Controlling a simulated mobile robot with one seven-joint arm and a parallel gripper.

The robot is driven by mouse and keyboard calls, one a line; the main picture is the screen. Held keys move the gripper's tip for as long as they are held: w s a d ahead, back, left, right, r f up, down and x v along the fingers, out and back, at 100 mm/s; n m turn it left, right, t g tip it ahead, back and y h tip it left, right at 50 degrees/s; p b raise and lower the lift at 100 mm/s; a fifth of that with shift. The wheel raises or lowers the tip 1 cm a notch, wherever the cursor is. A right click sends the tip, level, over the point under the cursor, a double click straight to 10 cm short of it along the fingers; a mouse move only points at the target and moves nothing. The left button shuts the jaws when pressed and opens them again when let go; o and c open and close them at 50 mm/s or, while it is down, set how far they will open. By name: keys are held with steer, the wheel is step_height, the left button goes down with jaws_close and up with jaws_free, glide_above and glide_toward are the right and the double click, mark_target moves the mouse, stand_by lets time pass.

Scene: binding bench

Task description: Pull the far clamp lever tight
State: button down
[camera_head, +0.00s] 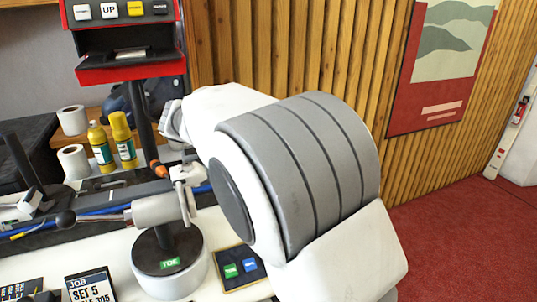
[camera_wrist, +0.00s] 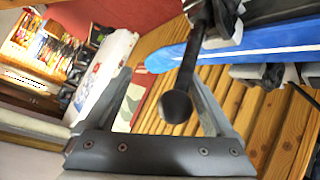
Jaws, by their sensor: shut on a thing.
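In the wrist view, a dark clamp lever (camera_wrist: 187,72) with a round black knob (camera_wrist: 175,106) comes down from a dark clamp beside a blue strip (camera_wrist: 240,50). The knob lies between the two grey fingers of my gripper (camera_wrist: 163,77), which is shut on the lever. The exact contact is hard to make out. In the head view my arm covers the area right of the bench clamps, and my fingers cannot be told apart there. An orange-tipped handle (camera_head: 158,168) shows left of my arm, near the blue strip (camera_head: 102,211).
A grey cylinder (camera_head: 160,209) with a ball-ended rod stands on a round base labelled TOE (camera_head: 168,285). Yellow bottles (camera_head: 124,138) and paper rolls (camera_head: 73,160) stand behind.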

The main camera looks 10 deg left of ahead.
steer(key=shift+s+d+f+g+h, duration=0.3)
steer(key=shift+s+d+g, duration=0.15)
steer(key=shift+s, duration=0.1)
steer(key=shift+c, duration=2)
jaws_free()
steer(key=p+v, duration=0.3)
steer(key=v, duration=1.4)
steer(key=shift+s+a+r, duration=0.2)
steer(key=shift+r, duration=0.15)
steer(key=shift+t, duration=0.25)
steer(key=s+d+n+g+y, duration=0.2)
steer(key=d+g+y, duration=0.2)
steer(key=d, duration=2)
steer(key=s+d+f+n+t+y, duration=0.1)
steer(key=s+d+f+y, duration=0.45)
steer(key=s+d, duration=0.85)
step_height(320, 180, up, 10)
steer(key=s+a+h+p, duration=0.1)
steer(key=s+p, duration=0.1)
steer(key=p, duration=1)
steer(key=shift+s+a+t+p, duration=0.25)
steer(key=shift+t+p, duration=0.05)
